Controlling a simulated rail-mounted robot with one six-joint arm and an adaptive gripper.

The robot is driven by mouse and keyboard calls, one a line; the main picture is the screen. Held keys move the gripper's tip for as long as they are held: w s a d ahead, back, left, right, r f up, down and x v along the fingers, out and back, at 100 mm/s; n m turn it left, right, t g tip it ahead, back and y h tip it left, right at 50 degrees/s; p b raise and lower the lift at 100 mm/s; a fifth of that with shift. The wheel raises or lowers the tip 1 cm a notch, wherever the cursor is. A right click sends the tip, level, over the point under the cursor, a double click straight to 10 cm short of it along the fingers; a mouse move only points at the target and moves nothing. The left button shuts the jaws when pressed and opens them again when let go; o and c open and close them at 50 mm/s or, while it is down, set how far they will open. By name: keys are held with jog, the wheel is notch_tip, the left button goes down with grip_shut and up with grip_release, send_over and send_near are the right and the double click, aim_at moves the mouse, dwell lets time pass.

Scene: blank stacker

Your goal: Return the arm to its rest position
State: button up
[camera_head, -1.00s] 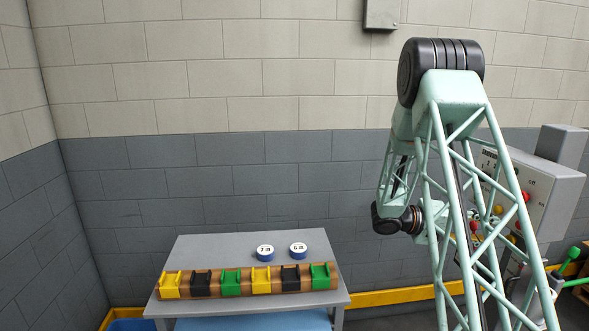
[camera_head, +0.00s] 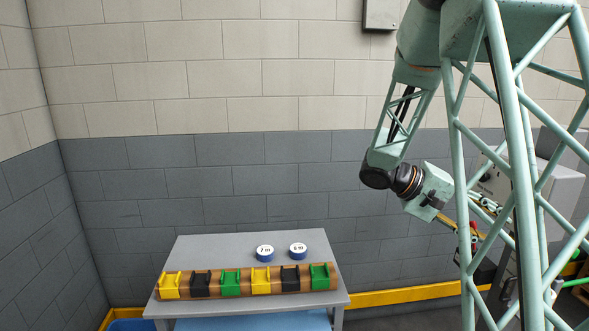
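My arm fills the right side of the head view, with its pale green lattice links bent and its wrist above and right of the grey table (camera_head: 200,248). My gripper (camera_head: 484,218) is right of the wrist, partly hidden behind a lattice link. It is away from the table and its things. I cannot tell whether its fingers are open or shut, or whether they hold anything.
On the table stands a wooden rack (camera_head: 246,283) with yellow, black and green holders. A grey control box (camera_head: 556,180) stands behind my arm. A wall box (camera_head: 381,14) hangs above.

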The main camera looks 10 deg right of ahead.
jog(key=s+a+r+n+t+y, duration=0.1)
jog(key=s+a+r+t+y, duration=0.1)
jog(key=s+a, duration=0.6)
jog(key=s+a+r+n+t+y, duration=0.2)
jog(key=s+a+y, duration=0.4)
jog(key=a, duration=1.5)
jog(key=s+a+r+n+t+y, duration=0.2)
jog(key=s+a+r+t+y, duration=0.2)
jog(key=s+a, duration=0.6)
jog(key=a+t, duration=0.1)
jog(key=a, duration=0.4)
jog(key=shift+s, duration=0.3)
